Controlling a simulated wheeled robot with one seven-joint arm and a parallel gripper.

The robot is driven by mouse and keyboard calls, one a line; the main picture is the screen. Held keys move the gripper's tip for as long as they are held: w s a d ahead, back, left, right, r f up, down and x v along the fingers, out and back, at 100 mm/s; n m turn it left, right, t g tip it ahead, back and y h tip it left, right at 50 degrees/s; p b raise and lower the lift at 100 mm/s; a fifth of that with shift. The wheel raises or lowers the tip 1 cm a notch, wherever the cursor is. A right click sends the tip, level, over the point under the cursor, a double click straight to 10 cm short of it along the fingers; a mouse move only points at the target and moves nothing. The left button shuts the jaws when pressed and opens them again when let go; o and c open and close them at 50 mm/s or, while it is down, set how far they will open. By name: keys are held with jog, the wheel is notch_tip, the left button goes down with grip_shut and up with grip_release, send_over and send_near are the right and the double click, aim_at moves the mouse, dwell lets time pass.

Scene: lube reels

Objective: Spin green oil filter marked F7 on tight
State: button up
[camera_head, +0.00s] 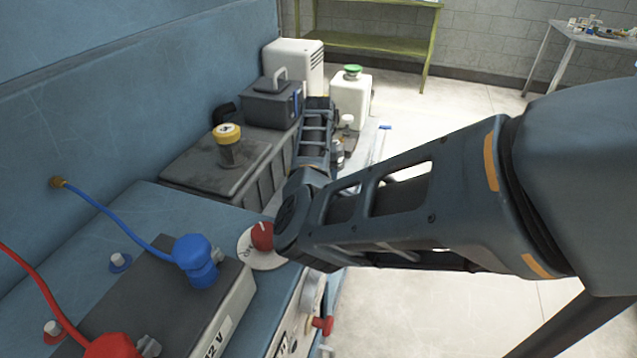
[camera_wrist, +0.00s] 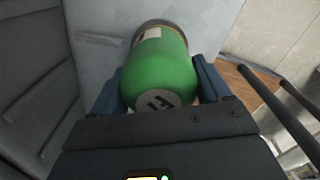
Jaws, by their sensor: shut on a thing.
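In the wrist view the green oil filter (camera_wrist: 160,68) sits between the two fingers of my gripper (camera_wrist: 158,92), which is shut on it. A grey end face with a dark mark (camera_wrist: 158,101) faces the camera; the mark looks like F7 but is turned and hard to read.
A red rotary switch (camera_head: 262,237), a battery with a blue terminal clamp (camera_head: 196,262) and a red clamp (camera_head: 112,346) are near my arm. Floor at right is free.

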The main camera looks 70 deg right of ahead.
jog(key=o, duration=1.2)
jog(key=shift+o, duration=0.2)
